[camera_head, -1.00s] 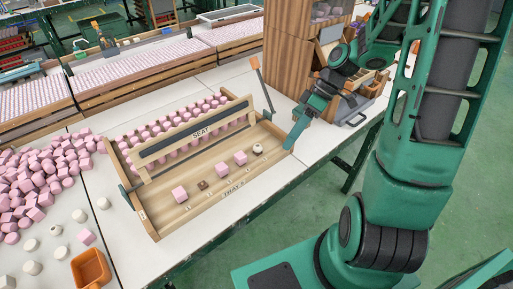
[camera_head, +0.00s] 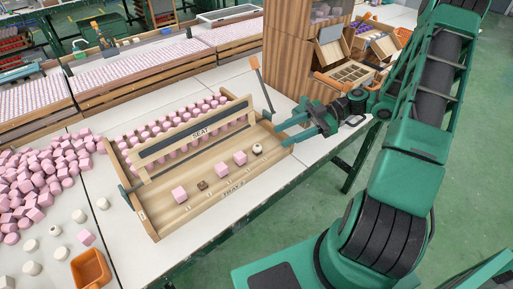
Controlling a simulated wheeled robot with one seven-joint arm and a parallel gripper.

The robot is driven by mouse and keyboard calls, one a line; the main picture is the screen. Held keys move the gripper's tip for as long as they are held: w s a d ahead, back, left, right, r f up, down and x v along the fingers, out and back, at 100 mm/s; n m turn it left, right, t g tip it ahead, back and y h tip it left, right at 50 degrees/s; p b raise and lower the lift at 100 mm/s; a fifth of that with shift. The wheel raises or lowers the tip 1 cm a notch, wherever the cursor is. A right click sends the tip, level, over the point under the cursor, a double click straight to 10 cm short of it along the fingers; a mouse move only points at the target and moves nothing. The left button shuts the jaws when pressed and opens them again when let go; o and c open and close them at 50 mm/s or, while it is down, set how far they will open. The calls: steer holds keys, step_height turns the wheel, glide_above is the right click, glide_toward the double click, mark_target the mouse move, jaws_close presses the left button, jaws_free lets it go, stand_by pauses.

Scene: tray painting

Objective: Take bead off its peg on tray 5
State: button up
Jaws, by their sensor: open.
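The wooden tray (camera_head: 165,217) lies on the white table; its front label is too small to read surely. Along its front strip sit pink cube beads (camera_head: 180,194), (camera_head: 221,170), (camera_head: 240,157), a small dark brown piece (camera_head: 202,185) between the first two, and a cream round bead (camera_head: 257,149) with a dark spot at the right end. Pegs under the beads are hidden. My gripper (camera_head: 281,131) is open and empty at the tray's right end, its fingers pointing left, right of the cream bead and apart from it.
A bar marked SEAT (camera_head: 200,132) spans the tray, with rows of pink beads behind it. A wooden-handled lever (camera_head: 262,85) stands at the tray's right back. Loose pink cubes (camera_head: 35,180) and an orange bin (camera_head: 91,268) lie left. A wooden cabinet (camera_head: 290,50) stands behind.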

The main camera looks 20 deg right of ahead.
mark_target(257, 147)
steer(key=x, duration=0.5)
steer(key=shift+x, duration=2.75)
steer(key=shift+s+r, duration=0.2)
steer(key=c, duration=1.1)
